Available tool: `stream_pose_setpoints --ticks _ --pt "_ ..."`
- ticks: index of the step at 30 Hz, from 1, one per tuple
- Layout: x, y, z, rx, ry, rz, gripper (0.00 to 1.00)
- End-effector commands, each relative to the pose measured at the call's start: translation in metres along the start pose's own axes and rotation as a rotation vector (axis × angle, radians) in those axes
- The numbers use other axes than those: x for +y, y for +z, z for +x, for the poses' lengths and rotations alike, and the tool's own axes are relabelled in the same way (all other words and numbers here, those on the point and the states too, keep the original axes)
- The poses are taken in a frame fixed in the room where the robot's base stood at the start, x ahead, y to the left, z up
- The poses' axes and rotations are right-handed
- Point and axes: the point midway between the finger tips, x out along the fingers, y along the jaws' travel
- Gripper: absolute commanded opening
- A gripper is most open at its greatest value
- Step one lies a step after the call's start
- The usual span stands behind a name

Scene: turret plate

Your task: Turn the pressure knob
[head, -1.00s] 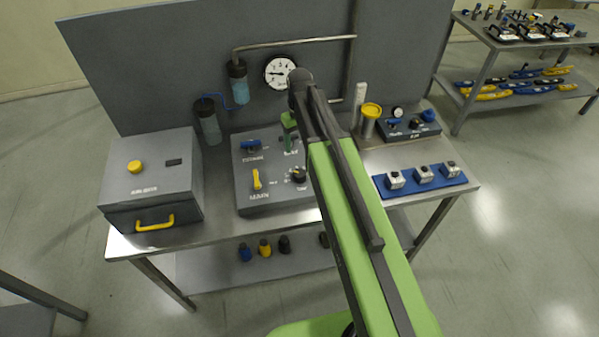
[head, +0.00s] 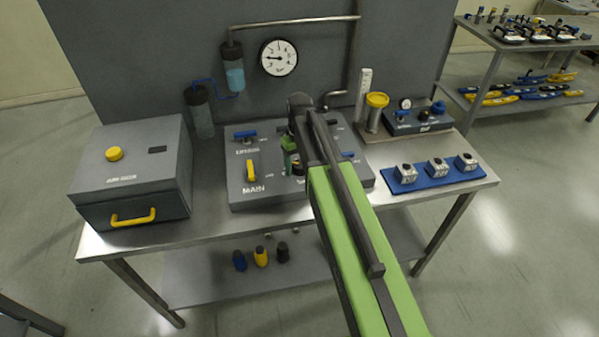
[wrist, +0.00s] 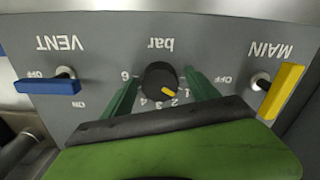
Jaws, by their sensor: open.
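The pressure knob (wrist: 160,80) is black and round with a yellow pointer mark, on a grey panel (wrist: 215,50) under the upside-down label "bar". Its pointer faces the low numbers, about 1 to 2. My gripper (wrist: 160,77) is open, with one dark green finger on each side of the knob. Gaps show between fingers and knob; I cannot tell whether the tips reach its depth. In the head view my gripper (head: 290,158) is over the middle of the panel (head: 285,198), and my arm hides much of the knob's area.
The yellow MAIN handle (wrist: 282,91) and blue VENT handle (wrist: 47,87) flank the knob. A round gauge (head: 278,57) hangs behind. A grey box (head: 135,175) stands left; a blue tray (head: 432,178) with small blocks lies right.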

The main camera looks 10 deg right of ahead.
Motion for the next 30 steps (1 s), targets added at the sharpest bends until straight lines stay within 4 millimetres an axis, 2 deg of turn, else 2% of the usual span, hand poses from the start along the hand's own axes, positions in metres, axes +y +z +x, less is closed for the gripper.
stream_pose_setpoints --ticks 5,6,20,30 --pt "0.0 0.0 -0.0014 0.0 0.0 0.0 0.68" --pt "0.0 0.0 -0.0014 0.0 0.0 0.0 0.66" --pt "-0.0001 0.0 -0.0012 0.0 0.0 0.0 0.06" --pt "-0.0001 0.0 -0.0012 0.0 0.0 0.057 0.06"
